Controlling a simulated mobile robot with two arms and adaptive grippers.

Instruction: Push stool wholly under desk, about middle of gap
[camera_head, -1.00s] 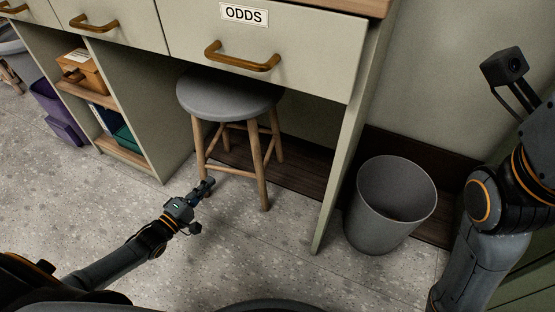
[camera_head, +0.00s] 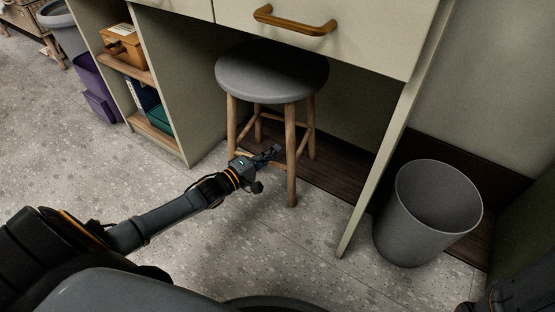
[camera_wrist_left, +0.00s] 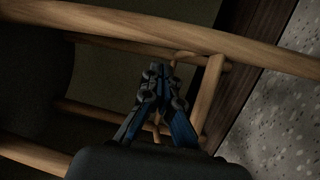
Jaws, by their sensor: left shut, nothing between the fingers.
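The stool has a round grey seat (camera_head: 272,72) and wooden legs. It stands upright in the gap under the desk (camera_head: 372,50), and part of its seat is beneath the drawer front. Its front leg (camera_head: 291,160) stands on the speckled floor, near the dark floor strip. My left gripper (camera_head: 272,153) is shut and empty, low between the stool's front legs; whether it touches them I cannot tell. In the left wrist view the shut fingers (camera_wrist_left: 158,80) are among the stool's wooden rails (camera_wrist_left: 215,38). My right gripper is out of view.
A grey waste bin (camera_head: 432,215) stands right of the desk's right side panel (camera_head: 385,165). A shelf unit on the left holds an orange box (camera_head: 122,42) and a green box (camera_head: 158,118). The floor in front is clear.

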